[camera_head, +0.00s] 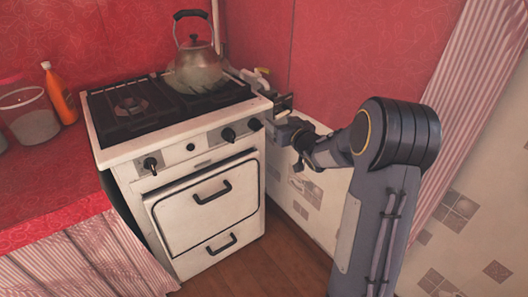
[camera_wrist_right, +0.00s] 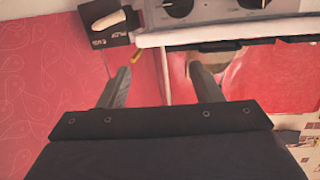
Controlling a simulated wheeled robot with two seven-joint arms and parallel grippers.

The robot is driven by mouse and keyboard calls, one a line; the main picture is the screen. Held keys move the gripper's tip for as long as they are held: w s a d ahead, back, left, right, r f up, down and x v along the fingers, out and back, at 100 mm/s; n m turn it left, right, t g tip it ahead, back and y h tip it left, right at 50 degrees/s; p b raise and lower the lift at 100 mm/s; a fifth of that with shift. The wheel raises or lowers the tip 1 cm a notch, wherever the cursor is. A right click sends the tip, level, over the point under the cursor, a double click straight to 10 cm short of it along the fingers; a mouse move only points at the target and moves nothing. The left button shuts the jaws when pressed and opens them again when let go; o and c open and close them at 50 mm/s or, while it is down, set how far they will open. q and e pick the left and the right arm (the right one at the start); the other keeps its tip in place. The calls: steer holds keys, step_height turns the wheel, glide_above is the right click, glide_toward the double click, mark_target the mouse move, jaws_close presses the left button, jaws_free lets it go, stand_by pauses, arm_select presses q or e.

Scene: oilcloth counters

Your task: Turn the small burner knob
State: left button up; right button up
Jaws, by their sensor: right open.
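The white stove (camera_head: 118,156) has dark round knobs along its front panel: one at the left (camera_head: 150,163), a smaller dark one (camera_head: 190,147) near the middle, and two at the right, one of them (camera_head: 228,134) left of the other (camera_head: 254,124). I cannot tell which serves the small burner. My right gripper (camera_head: 284,106) is beside the stove's front right corner, apart from the knobs. In the right wrist view its two fingers (camera_wrist_right: 157,76) are spread with nothing held between them. Two dark knobs (camera_wrist_right: 178,6) show at the top of that view. My left gripper is out of view.
A kettle (camera_head: 198,68) stands on the rear right of the black grates (camera_head: 130,106). An orange bottle (camera_head: 58,95) and a clear jar (camera_head: 30,118) stand on the red counter (camera_head: 50,190) at left. A dark box with a white lever (camera_wrist_right: 106,22) shows near my fingers.

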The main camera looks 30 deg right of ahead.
mark_target(260, 128)
step_height(260, 128, down, 6)
steer(key=w+a+n+t+y+b, duration=0.1)
steer(key=w+a+n+y+b, duration=0.1)
steer(key=w+n+y, duration=0.1)
steer(key=w, duration=0.6)
steer(key=shift+w+f, duration=0.1)
steer(key=shift+w, duration=0.3)
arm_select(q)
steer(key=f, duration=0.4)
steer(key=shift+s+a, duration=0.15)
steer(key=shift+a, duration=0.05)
arm_select(e)
steer(key=c, duration=0.9)
